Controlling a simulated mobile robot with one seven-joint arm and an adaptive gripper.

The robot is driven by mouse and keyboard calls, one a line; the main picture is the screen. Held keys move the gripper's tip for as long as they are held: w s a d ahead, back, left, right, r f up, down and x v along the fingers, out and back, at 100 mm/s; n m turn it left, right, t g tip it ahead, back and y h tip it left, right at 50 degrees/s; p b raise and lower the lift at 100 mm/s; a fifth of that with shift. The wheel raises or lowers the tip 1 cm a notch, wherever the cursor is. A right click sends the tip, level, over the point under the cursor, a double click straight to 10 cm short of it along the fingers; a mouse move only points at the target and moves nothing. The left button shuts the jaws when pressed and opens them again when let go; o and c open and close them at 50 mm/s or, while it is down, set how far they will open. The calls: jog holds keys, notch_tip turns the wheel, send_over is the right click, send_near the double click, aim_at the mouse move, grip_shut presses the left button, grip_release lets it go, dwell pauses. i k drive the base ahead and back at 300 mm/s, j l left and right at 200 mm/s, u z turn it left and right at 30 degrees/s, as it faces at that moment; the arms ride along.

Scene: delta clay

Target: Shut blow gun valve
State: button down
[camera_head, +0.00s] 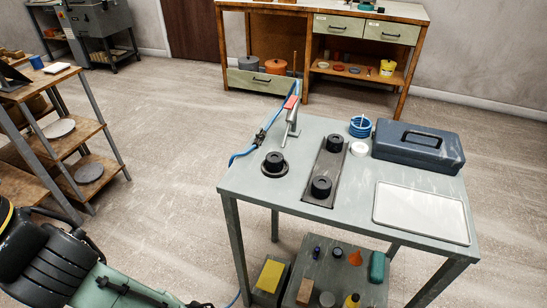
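A grey-green metal table (235,180) stands right of centre. Near its back left corner is a blow gun (291,122) with a grey body and a red part on top (290,102). A blue hose (243,153) runs along the table's left edge beside it. A small dark fitting (260,137) sits on this hose and may be the valve; its handle position is too small to tell. My arm shows at the lower left, well apart from the table. My gripper is not visible.
Black knobs on round bases (273,162) and on a dark plate (326,205) stand near the blow gun. A blue toolbox (418,146), blue coil (360,126) and white tray (421,212) take up the right. A shelf (75,140) stands left; floor between is clear.

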aim_at(259, 132)
jog(key=i+j, duration=0.25)
jog(key=i, duration=0.15)
jog(key=i+j+z, duration=0.1)
jog(key=i+j, duration=0.2)
jog(key=k+l, duration=0.2)
jog(key=l, duration=0.15)
jog(key=k+l+u, duration=0.1)
jog(key=l, duration=0.25)
jog(key=k+l, duration=0.3)
jog(key=i+l, duration=0.35)
jog(key=i+u, duration=0.05)
jog(key=i, duration=0.05)
